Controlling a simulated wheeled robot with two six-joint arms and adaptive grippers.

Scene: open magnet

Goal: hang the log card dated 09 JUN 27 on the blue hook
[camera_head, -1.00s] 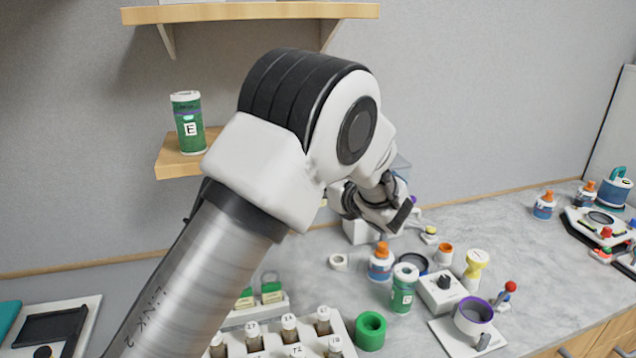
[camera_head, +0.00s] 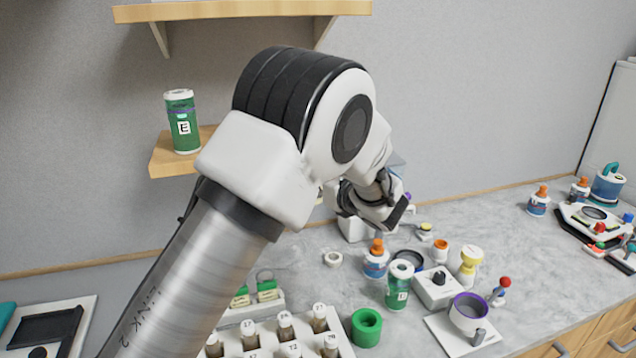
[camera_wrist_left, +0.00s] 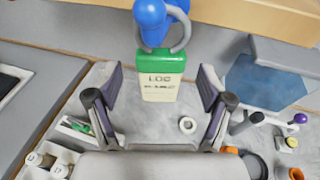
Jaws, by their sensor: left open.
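A log card (camera_wrist_left: 162,80) with a green top and a white face shows in the left wrist view. Its grey ring (camera_wrist_left: 180,30) loops around the blue hook (camera_wrist_left: 149,18), and the card hangs below it. The face reads LOG; the date line is too blurred to read. My left gripper (camera_wrist_left: 160,88) is open, with a finger on each side of the card and visible gaps to both edges. In the head view my left gripper (camera_head: 393,210) is partly hidden behind its own wrist, and the hook and card cannot be made out. My right gripper is not in view.
A rack with green-topped cards (camera_head: 267,288) stands left of centre, partly behind my arm. A wooden shelf (camera_wrist_left: 230,20) edge is close above the gripper.

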